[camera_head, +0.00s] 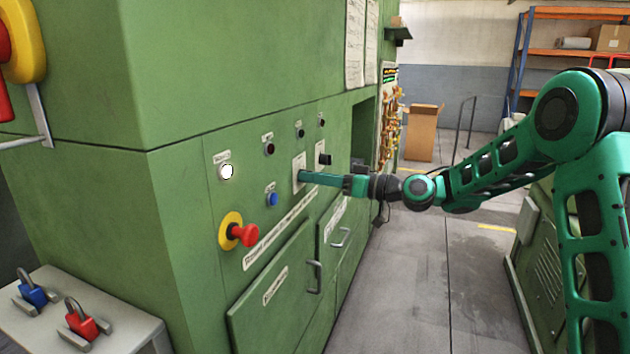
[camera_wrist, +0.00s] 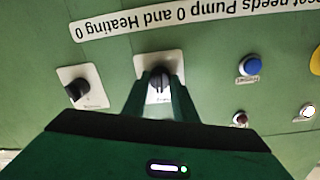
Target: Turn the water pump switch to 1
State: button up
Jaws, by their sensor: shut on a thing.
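My gripper (camera_head: 304,176) reaches in from the right to the front of the green machine. In the wrist view my gripper (camera_wrist: 160,98) has its two fingers on either side of a black rotary switch knob (camera_wrist: 159,80), shut on it. The knob sits on a white plate (camera_wrist: 146,66), which also shows in the head view (camera_head: 298,163). The plate's lettering is too small to read, so I cannot tell whether this is the water pump switch. A second black rotary switch (camera_wrist: 77,90) is apart from my gripper; it also shows in the head view (camera_head: 325,159).
A red emergency stop (camera_head: 244,235), a blue button (camera_head: 272,199) and a white lit button (camera_head: 227,172) are on the same panel. Drawer handles (camera_head: 316,277) stick out below. Padlocks (camera_head: 80,320) lie on a ledge at lower left. The floor aisle (camera_head: 410,270) is clear.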

jog(key=m, duration=1)
jog(key=shift+w+d, duration=0.3)
jog(key=shift+w, duration=0.1)
jog(key=shift+m, duration=0.4)
jog(key=o, duration=1)
jog(key=shift+f, duration=0.1)
jog(key=shift+o, duration=0.2)
jog(key=shift+s+a, duration=0.1)
jog(key=shift+a, duration=0.05)
